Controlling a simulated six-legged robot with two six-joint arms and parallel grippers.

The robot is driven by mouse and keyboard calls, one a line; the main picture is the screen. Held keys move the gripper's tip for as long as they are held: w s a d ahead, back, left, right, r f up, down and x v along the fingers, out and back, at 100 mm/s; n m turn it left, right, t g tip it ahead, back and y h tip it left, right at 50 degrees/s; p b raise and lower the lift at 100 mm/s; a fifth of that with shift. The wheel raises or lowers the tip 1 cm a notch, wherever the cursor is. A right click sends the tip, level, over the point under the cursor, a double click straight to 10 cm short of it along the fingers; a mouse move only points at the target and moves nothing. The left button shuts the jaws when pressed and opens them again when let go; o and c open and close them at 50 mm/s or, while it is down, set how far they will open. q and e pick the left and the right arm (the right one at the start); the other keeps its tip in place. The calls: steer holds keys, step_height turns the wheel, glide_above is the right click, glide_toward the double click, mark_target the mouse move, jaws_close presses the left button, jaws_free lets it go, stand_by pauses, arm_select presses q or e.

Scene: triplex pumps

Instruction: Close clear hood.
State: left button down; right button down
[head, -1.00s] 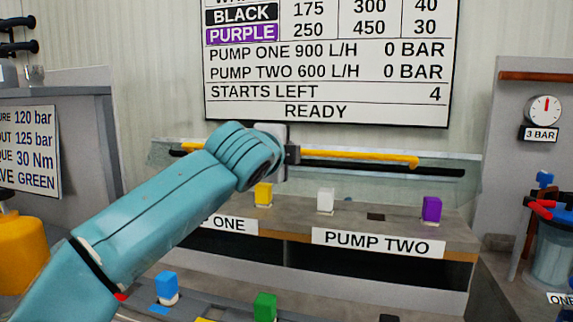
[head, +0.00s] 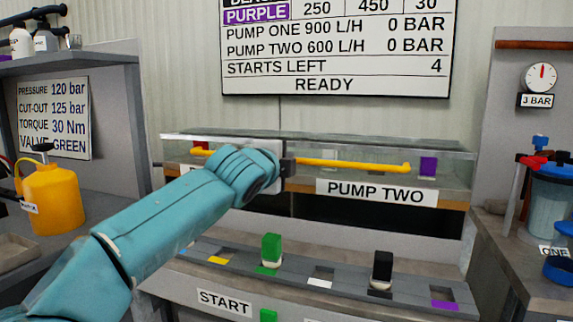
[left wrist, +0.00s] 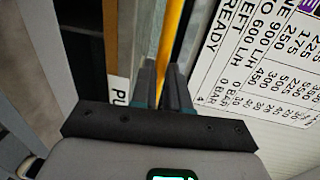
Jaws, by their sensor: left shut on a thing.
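The clear hood (head: 448,150) lies low over the pump bench, its front panel hanging in front of the blocks there. Whether its lower edge touches the bench I cannot tell. Its yellow handle bar (head: 360,165) runs level across the front. My left gripper (head: 288,170) is shut on the handle, left of its middle. In the left wrist view the fingers (left wrist: 163,88) sit around the yellow bar (left wrist: 171,35). A purple block (head: 428,166) shows through the hood at the right. My left forearm and wrist hide the hood's lower left. My right gripper is out of view.
A tray in front holds a green block (head: 271,250) and a black block (head: 382,270). A yellow can (head: 50,198) stands on the left bench. A clear blue-lidded vessel (head: 550,200) stands at the right. The readout board (head: 335,50) hangs behind.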

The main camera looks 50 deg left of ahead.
arm_select(q)
steer(key=shift+w+f+g, duration=0.15)
steer(key=shift+f+g, duration=0.05)
steer(key=shift+f, duration=0.55)
steer(key=shift+w+f+g, duration=0.1)
steer(key=shift+f+g, duration=0.1)
steer(key=shift+f, duration=0.55)
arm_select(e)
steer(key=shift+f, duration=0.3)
arm_select(q)
steer(key=c, duration=1.1)
jaws_free()
steer(key=shift+s, duration=0.1)
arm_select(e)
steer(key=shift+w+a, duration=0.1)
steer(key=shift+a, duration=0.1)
arm_select(q)
steer(key=v, duration=0.5)
steer(key=p+v, duration=0.1)
steer(key=v, duration=0.5)
steer(key=p+v, duration=0.1)
steer(key=v, duration=0.4)
steer(key=shift+s+a+r, duration=0.25)
steer(key=shift+s+r, duration=0.1)
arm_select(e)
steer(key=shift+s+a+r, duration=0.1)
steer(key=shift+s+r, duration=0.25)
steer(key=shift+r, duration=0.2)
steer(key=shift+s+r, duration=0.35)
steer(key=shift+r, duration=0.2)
